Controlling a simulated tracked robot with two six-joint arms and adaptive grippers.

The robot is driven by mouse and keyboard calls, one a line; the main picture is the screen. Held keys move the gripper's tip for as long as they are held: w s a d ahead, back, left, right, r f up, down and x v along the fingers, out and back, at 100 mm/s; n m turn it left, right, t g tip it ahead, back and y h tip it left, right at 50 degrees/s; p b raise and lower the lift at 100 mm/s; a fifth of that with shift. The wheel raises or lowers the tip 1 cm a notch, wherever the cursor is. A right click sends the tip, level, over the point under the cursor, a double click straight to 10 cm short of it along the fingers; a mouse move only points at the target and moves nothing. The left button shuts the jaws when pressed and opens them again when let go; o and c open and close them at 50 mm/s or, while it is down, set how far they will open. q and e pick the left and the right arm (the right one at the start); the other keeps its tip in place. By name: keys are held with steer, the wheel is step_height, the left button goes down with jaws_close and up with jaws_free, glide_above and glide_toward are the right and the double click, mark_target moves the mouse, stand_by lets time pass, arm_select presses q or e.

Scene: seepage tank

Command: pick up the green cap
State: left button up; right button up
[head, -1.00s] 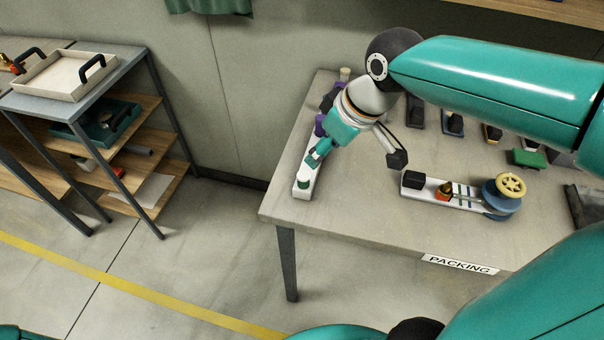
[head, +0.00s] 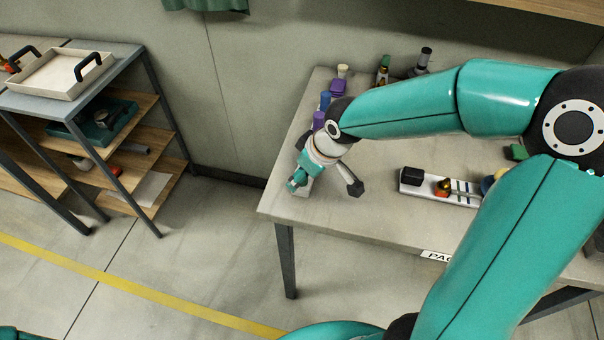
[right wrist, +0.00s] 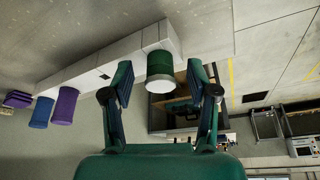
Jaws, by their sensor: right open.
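The green cap (right wrist: 160,68) shows in the right wrist view as a short green cylinder with a pale end face. It sits at the near end of a long white rack (right wrist: 90,66). My right gripper (right wrist: 160,92) is open, with one finger on each side of the cap and gaps to both sides. My left gripper is not in view.
Purple (right wrist: 66,106) and blue (right wrist: 41,112) cylinders stand further along the rack. On the packing table (head: 370,225), a white holder (head: 428,187) with a black block lies to the right. Bottles (head: 383,70) stand at the back. A shelf with a tray (head: 60,78) is at left.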

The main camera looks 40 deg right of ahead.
steer(key=shift+f, duration=0.1)
steer(key=c, duration=0.8)
steer(key=shift+c, duration=0.2)
step_height(320, 180, up, 20)
steer(key=p, duration=0.1)
steer(key=shift+c, duration=0.2)
steer(key=shift+w, duration=0.1)
jaws_close()
